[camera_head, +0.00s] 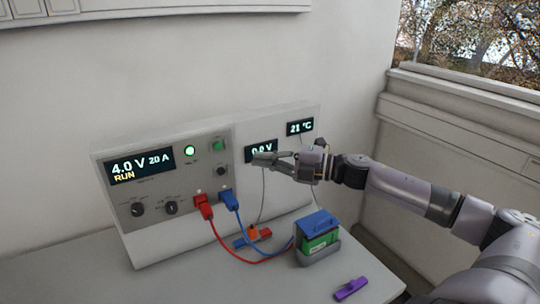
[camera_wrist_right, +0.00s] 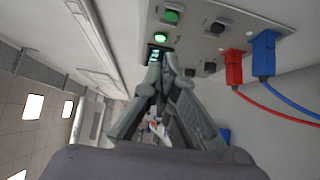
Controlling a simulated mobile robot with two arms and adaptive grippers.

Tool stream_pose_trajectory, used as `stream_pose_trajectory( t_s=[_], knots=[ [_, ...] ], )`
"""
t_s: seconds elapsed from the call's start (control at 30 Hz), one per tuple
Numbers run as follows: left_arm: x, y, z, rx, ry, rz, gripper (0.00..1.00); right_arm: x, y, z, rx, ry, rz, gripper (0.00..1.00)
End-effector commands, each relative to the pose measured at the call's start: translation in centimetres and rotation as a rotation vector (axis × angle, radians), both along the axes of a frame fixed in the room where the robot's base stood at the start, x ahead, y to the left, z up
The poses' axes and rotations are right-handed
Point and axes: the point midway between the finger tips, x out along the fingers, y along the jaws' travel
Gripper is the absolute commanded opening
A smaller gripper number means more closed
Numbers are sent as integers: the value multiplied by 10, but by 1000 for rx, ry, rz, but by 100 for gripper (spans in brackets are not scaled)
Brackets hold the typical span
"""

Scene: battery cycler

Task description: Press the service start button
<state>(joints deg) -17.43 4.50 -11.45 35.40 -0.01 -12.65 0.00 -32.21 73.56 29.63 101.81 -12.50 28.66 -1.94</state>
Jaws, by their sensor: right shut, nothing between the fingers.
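The cycler panel (camera_head: 185,180) stands on the bench, its display (camera_head: 139,165) reading 4.0 V 20 A RUN. A green square button (camera_head: 217,145) sits upper right on the panel, with a glowing round green light (camera_head: 189,151) to its left and a black button (camera_head: 221,171) below. Their labels are too small to read. My right gripper (camera_head: 256,158) is shut and empty, in front of the smaller 0.0 V display (camera_head: 262,150), right of the buttons. In the right wrist view, the shut fingertips (camera_wrist_right: 168,62) point toward the panel, with the green button (camera_wrist_right: 171,15) and the lit light (camera_wrist_right: 160,37) beyond.
A red plug (camera_head: 204,204) and a blue plug (camera_head: 229,200) are in the panel, their cables running to a green battery (camera_head: 320,241) in a grey holder. The front left bench is clear.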

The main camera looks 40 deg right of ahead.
Motion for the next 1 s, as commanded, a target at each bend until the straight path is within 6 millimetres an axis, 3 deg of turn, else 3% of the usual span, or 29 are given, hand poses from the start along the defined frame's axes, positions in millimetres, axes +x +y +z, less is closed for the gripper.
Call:
stream_pose_trajectory(
  t_s=[0.23,1.0],
  knots=[
    [6,0,4,-1,-8,-1,40,-12,-8,0,-1,1,-1,0],
    [6,1,4,1,-9,-1,40,-12,-8,0,-1,0,-1,0]
  ],
)
